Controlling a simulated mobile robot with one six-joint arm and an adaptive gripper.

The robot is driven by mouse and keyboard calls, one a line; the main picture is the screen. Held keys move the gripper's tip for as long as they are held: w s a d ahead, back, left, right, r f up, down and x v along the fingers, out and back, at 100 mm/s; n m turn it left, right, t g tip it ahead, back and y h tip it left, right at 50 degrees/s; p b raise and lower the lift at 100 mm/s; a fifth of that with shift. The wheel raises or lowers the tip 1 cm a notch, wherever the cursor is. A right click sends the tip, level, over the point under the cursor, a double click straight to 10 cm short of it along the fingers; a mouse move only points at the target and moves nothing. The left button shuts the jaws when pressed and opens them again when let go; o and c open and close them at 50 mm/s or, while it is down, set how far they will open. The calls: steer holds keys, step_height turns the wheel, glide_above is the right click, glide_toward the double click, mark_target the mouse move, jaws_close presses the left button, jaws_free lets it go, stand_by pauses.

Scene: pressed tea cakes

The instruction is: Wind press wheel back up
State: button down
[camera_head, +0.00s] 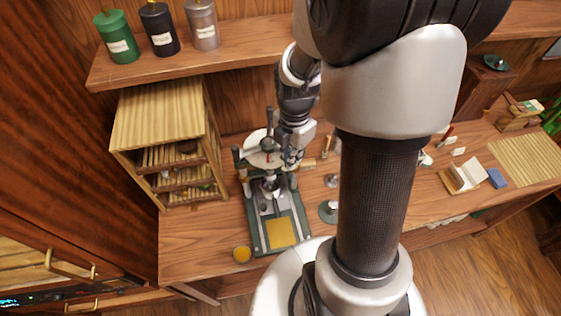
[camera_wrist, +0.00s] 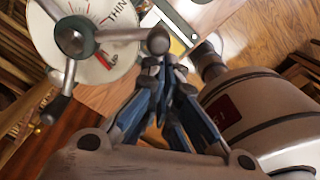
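The tea press (camera_head: 270,205) stands on the wooden counter, with a dark green frame and a yellow pad on its base. Its wheel shows in the wrist view (camera_wrist: 75,37) as a metal hub with spokes ending in round knobs, over a white dial (camera_wrist: 105,58) marked "THIN". One spoke points right, and its knob (camera_wrist: 158,40) lies at my fingertips. My gripper (camera_wrist: 162,62) has its blue-grey fingers drawn together. I cannot tell whether they touch the knob. In the head view my gripper (camera_head: 290,155) is at the press top, partly hiding the wheel.
A slatted wooden rack (camera_head: 165,140) stands close left of the press. A shelf with green (camera_head: 117,38), black (camera_head: 159,30) and grey (camera_head: 202,25) canisters hangs behind. A small round amber dish (camera_head: 242,254) sits at the counter's front edge. My arm hides part of the counter.

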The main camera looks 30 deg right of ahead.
steer(key=shift+w+d, duration=0.15)
steer(key=shift+d, duration=0.1)
steer(key=shift+w+d, duration=0.1)
steer(key=shift+d, duration=0.65)
step_height(320, 180, up, 8)
steer(key=s+a+p, duration=0.1)
steer(key=p, duration=0.4)
steer(key=shift+a+f+p, duration=0.2)
steer(key=shift+f+p, duration=0.05)
steer(key=shift+p, duration=0.1)
